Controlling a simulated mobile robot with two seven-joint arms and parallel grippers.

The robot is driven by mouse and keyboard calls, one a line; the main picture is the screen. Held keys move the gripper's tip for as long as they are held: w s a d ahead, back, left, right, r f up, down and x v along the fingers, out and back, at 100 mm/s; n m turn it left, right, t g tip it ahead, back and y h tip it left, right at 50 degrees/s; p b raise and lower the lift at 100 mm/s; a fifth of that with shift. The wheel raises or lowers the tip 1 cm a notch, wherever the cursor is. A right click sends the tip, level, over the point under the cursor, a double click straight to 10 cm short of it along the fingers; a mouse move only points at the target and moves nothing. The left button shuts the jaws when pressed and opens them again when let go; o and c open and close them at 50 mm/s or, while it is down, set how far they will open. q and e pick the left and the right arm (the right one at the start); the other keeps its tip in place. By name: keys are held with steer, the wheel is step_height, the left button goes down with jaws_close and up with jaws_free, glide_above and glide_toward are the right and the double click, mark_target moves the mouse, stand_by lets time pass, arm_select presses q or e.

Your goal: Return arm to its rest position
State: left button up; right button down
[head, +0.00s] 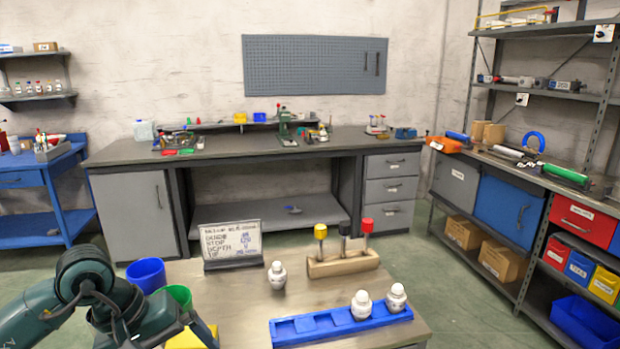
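My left arm (87,285) comes in at the lower left, bent, with its dark green links in front of the table's left edge. Its fingertips do not show. My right arm and its gripper are not in view. On the wooden table (235,295) a blue tray (340,326) holds two white bottles (361,305) in its right part. A third white bottle (277,276) stands on the table behind the tray. A wooden block (342,264) holds upright tools with yellow, black and red tops.
A blue cup (146,275), a green cup (178,297) and a yellow container (190,338) are close to my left arm. A lettered sign (231,243) stands at the table's back edge. A grey workbench (255,147) is behind; shelves with coloured bins (580,268) are at right.

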arm_select(q)
steer(key=s+d+r+n+h+p, duration=0.1)
steer(key=s+d+r+n+h, duration=0.15)
steer(key=d+n+h, duration=0.5)
steer(key=s+d+r+n+h, duration=0.2)
steer(key=s+d+n+h, duration=0.1)
steer(key=d+n+h, duration=0.5)
steer(key=w+a+f+m+t+y+p, duration=0.15)
steer(key=f+m+t+y, duration=0.3)
steer(key=m, duration=0.75)
steer(key=w+a+f+m+t+y, duration=0.1)
steer(key=a+f+m+t+y, duration=0.4)
steer(key=m, duration=0.6)
steer(key=w+a+f+m+t+y, duration=0.1)
steer(key=m+t+y, duration=0.35)
steer(key=m, duration=0.75)
steer(key=s+a+f+n+g+y, duration=0.1)
steer(key=s+f+n+g, duration=0.4)
steer(key=s+f+n, duration=0.5)
step_height(320, 180, down, 4)
steer(key=shift+a+r+n+y+p, duration=0.25)
steer(key=shift+n+y, duration=0.3)
steer(key=shift+n, duration=0.4)
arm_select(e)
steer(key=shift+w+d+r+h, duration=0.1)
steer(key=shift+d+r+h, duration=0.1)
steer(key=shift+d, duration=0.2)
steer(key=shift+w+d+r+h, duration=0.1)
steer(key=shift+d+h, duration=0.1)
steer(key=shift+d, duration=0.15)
